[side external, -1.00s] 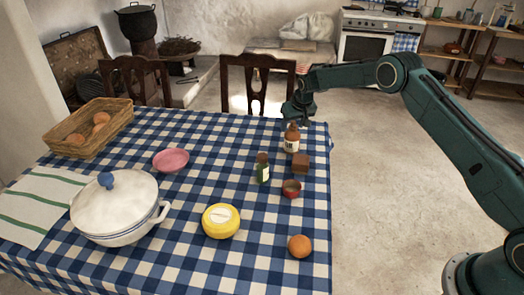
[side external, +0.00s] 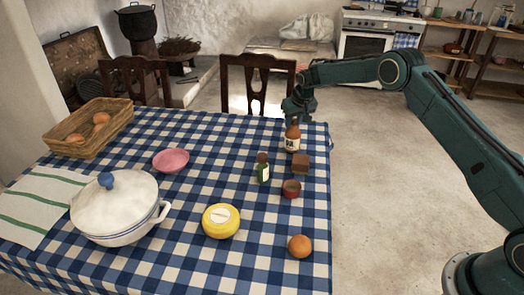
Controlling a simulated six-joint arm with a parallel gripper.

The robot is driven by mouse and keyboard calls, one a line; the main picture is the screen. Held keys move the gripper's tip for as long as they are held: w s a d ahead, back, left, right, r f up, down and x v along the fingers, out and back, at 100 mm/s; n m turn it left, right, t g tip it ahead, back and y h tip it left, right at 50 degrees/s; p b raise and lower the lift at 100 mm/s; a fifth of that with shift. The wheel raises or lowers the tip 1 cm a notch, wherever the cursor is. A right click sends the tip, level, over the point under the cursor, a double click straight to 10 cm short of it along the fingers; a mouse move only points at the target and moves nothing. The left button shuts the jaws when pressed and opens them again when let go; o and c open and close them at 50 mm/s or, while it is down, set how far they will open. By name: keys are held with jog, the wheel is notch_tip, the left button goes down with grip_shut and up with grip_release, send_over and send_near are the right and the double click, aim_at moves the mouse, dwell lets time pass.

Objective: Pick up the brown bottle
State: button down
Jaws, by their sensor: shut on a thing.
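The brown bottle (side external: 292,142) has a pale label and stands upright near the table's far right corner. My gripper (side external: 294,119) is at the bottle's neck and shut on it. The fingertips are small and partly hidden behind the bottle's top. The bottle's base looks to be at the cloth; I cannot tell whether there is a gap under it.
A yellow round container (side external: 221,221), an orange (side external: 300,246), a pink bowl (side external: 171,160) and a white pot (side external: 115,207) are farther off.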

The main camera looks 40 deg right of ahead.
notch_tip(320, 180, up, 19)
dwell(0.4)
jog(key=shift+f, duration=0.1)
jog(key=shift+a, duration=0.1)
dwell(0.4)
